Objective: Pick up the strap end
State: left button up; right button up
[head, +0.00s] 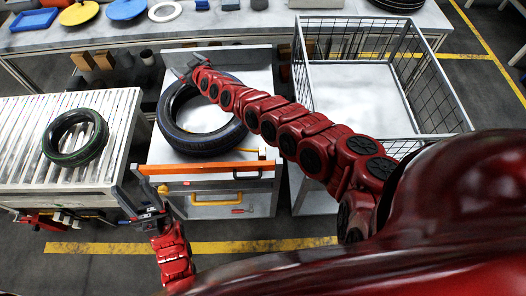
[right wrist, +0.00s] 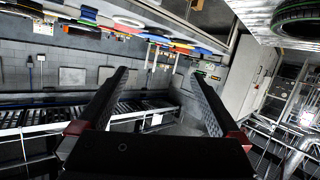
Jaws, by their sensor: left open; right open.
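An orange band (head: 205,168) runs along the front edge of a small workstation. It may be the strap, but I cannot clearly make out a strap end. A black tyre (head: 205,140) lies on the workstation behind the band. My left gripper (head: 132,188) is open and empty, just left of the band's left end and apart from it. My right gripper (head: 182,71) is open beyond the tyre, at the workstation's far left corner; its arm crosses over the tyre. In the right wrist view its two fingers (right wrist: 158,72) stand apart with nothing between them.
A roller conveyor (head: 30,110) on the left carries another tyre (head: 75,137). A wire cage (head: 448,92) stands to the right. A long table (head: 230,22) with coloured parts lies at the back. Grey floor with yellow lines (head: 110,248) is clear in front.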

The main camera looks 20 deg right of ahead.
jog(key=s+a+n+g, duration=0.2)
jog(key=s+n+g, duration=0.1)
jog(key=n+g+h+b, duration=0.2)
jog(key=n+g+h, duration=0.35)
jog(key=g, duration=0.55)
send_over(262, 152)
jog(key=shift+n+y, duration=0.25)
jog(key=shift+n, duration=0.1)
notch_tip(262, 152, down, 16)
jog(key=shift+s+r, duration=0.1)
jog(key=shift+r, duration=0.05)
notch_tip(262, 152, down, 5)
jog(key=shift+r, duration=0.15)
jog(key=shift+d+f, duration=0.1)
jog(key=shift+f, duration=0.2)
jog(key=f, duration=0.3)
jog(key=shift+a+f+p, duration=0.25)
jog(key=shift+f+p, duration=0.05)
jog(key=shift+f, duration=0.05)
jog(key=shift+d+f, duration=0.15)
jog(key=shift+f, duration=0.55)
jog(key=c, duration=1.5)
